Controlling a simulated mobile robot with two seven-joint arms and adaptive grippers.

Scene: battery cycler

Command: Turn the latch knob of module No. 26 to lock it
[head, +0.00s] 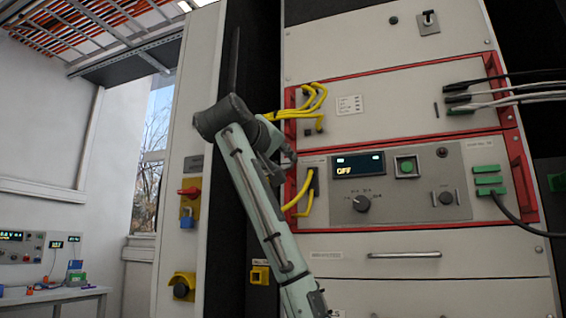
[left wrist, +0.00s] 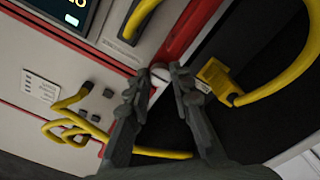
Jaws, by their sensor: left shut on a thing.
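My left gripper (head: 284,156) reaches up in front of the left edge of the rack, near the border between two red-framed modules. In the left wrist view its fingertips (left wrist: 161,76) close around a small pale round knob (left wrist: 159,74) at the end of a red frame strip. Most of the knob is hidden by the fingers, so its turn angle cannot be told. The lower module (head: 405,213) has a display reading OFF, a dial and a green button. The module labels are too small to read for No. 26. My right gripper is not in view.
Yellow cables (head: 305,108) loop out close above the gripper, and another yellow cable (head: 302,202) hangs just below right of it. A yellow connector (left wrist: 214,76) with its cable is beside the fingers.

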